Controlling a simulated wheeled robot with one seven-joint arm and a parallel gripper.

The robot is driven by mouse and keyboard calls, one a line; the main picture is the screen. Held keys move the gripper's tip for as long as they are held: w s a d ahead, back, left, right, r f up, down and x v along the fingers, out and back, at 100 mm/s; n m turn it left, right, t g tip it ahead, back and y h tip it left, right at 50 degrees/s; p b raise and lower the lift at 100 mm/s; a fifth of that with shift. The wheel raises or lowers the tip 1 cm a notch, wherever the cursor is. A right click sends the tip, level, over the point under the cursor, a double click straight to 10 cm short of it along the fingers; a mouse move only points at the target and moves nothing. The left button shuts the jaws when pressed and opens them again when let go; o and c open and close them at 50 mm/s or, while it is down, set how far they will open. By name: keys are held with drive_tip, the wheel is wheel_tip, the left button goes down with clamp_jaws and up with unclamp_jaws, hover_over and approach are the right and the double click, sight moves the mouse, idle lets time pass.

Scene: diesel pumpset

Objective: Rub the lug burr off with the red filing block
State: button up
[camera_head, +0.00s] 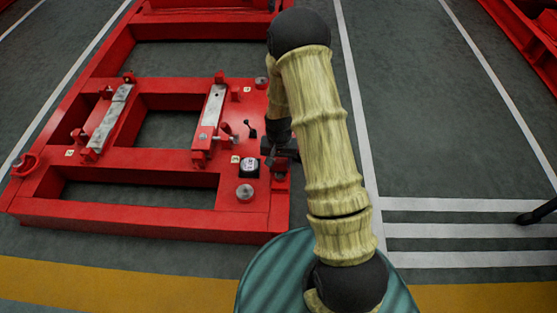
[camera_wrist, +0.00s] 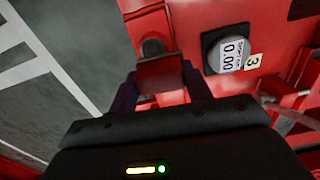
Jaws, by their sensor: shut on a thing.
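My gripper (camera_wrist: 160,88) is shut on the red filing block (camera_wrist: 160,70), which sits between its two dark fingers in the wrist view. In the head view my gripper (camera_head: 279,160) is at the right edge of the red frame (camera_head: 130,221), partly hidden by my arm. A dark grey rounded piece (camera_wrist: 153,46) on a red part shows just beyond the block; it may be the lug. I cannot tell whether the block touches it. No burr can be made out.
A round gauge (camera_wrist: 230,50) reading 0.00 stands right of the block, beside a label marked 3 (camera_wrist: 254,61). It also shows in the head view (camera_head: 249,167). A grey round mount (camera_head: 244,192) is nearer. Open grey floor (camera_head: 430,120) lies right of the frame.

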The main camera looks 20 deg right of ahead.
drive_tip(key=shift+f, duration=0.15)
drive_tip(key=shift+s+r+p, duration=0.2)
drive_tip(key=shift+s+p, duration=0.1)
drive_tip(key=shift+s, duration=0.05)
drive_tip(key=shift+s+a, duration=0.2)
drive_tip(key=shift+s, duration=0.05)
drive_tip(key=shift+s+a+f+p, duration=0.2)
drive_tip(key=shift+s+p, duration=0.1)
drive_tip(key=shift+s, duration=0.15)
idle(0.3)
